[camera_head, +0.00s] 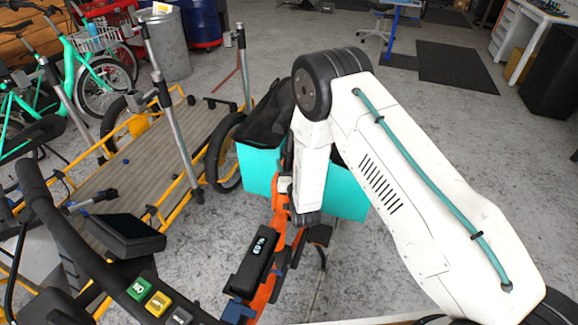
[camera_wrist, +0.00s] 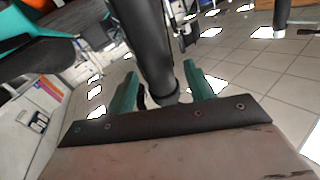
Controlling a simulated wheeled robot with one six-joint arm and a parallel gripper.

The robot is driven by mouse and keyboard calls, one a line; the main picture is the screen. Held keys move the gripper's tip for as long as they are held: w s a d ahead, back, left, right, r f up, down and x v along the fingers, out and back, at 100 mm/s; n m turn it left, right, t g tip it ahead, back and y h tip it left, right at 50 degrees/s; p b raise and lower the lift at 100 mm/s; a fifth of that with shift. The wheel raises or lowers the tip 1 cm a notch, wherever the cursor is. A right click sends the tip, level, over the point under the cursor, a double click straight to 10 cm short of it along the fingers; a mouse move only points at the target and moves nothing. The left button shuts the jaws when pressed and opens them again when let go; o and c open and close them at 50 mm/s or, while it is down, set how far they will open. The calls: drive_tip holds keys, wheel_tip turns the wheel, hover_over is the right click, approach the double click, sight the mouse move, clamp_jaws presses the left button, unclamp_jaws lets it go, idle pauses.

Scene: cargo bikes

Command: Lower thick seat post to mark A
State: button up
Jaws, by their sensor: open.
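A thick dark post (camera_wrist: 152,45), which looks like the seat post, runs down between the two green fingers of my gripper (camera_wrist: 160,72) in the wrist view. The fingers stand apart, one on each side of the post, with a visible gap at least on the right. A darker collar or end shows low on the post, near the gripper's palm. No mark A can be made out. In the head view my white arm reaches down over an orange bike frame (camera_head: 280,205) and hides the gripper and the post.
A teal cargo box (camera_head: 348,190) with a black cover stands behind my arm. A battery-like black unit (camera_head: 251,262) sits on the orange frame. Handlebars with a dark display (camera_head: 124,236) are at lower left. A flatbed bike (camera_head: 135,185) with metal uprights is left. Floor behind is mostly clear.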

clamp_jaws()
drive_tip(key=f, duration=0.1)
drive_tip(key=s+f, duration=0.1)
drive_tip(key=f, duration=0.2)
drive_tip(key=shift+s+a, duration=0.15)
drive_tip(key=shift+a, duration=0.15)
unclamp_jaws()
drive_tip(key=shift+r, duration=0.1)
drive_tip(key=s+d, duration=0.1)
drive_tip(key=s, duration=0.6)
drive_tip(key=shift+s, duration=0.35)
